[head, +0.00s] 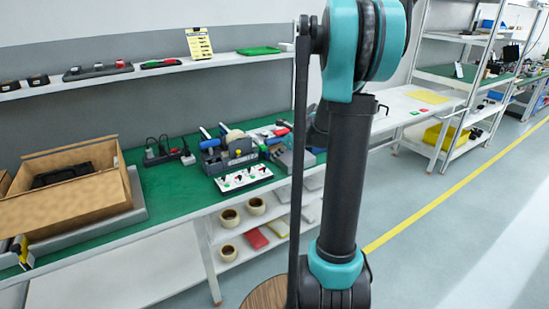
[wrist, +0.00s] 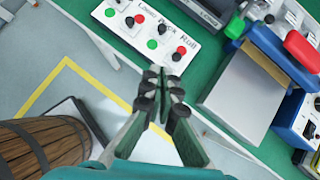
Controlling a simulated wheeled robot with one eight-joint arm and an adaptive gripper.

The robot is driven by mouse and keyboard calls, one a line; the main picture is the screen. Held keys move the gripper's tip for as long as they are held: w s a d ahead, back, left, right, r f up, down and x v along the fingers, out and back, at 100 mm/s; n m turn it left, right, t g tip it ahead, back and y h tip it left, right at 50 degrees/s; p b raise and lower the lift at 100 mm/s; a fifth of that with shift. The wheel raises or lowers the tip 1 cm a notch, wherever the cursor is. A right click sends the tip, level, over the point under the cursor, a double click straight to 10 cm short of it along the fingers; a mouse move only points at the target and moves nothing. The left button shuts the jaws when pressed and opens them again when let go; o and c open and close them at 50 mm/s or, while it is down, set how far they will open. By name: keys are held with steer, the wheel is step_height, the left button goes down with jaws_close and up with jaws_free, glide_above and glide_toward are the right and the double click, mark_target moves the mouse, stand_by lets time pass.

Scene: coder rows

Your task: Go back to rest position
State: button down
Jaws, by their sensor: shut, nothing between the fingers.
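My gripper (wrist: 165,85) shows in the wrist view with its fingertips together and nothing between them. It points down over the front edge of the green-topped workbench, just in front of a white control panel (wrist: 148,22) with red, green and black knobs. In the head view my arm stands upright in the middle of the picture, and my gripper is not seen there. The same control panel shows in the head view (head: 243,179) on the green bench top (head: 160,195).
An open cardboard box (head: 85,205) with a dark item stands on the bench at left. Rolls of tape (head: 229,217) lie on the shelf below. A wooden barrel (wrist: 45,146) stands close to my gripper at lower left. The grey floor (head: 430,225) at right is clear.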

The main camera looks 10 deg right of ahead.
steer(key=s+a+f+n+h, duration=0.1)
steer(key=s+f+n, duration=0.3)
steer(key=s+n, duration=0.9)
steer(key=s+a+f+n+g+h, duration=0.1)
steer(key=s+f+n+h, duration=0.2)
steer(key=s+n, duration=1.1)
steer(key=shift+s+a+f+h, duration=0.2)
steer(key=shift+s+f+h, duration=0.15)
steer(key=shift+s+h, duration=0.5)
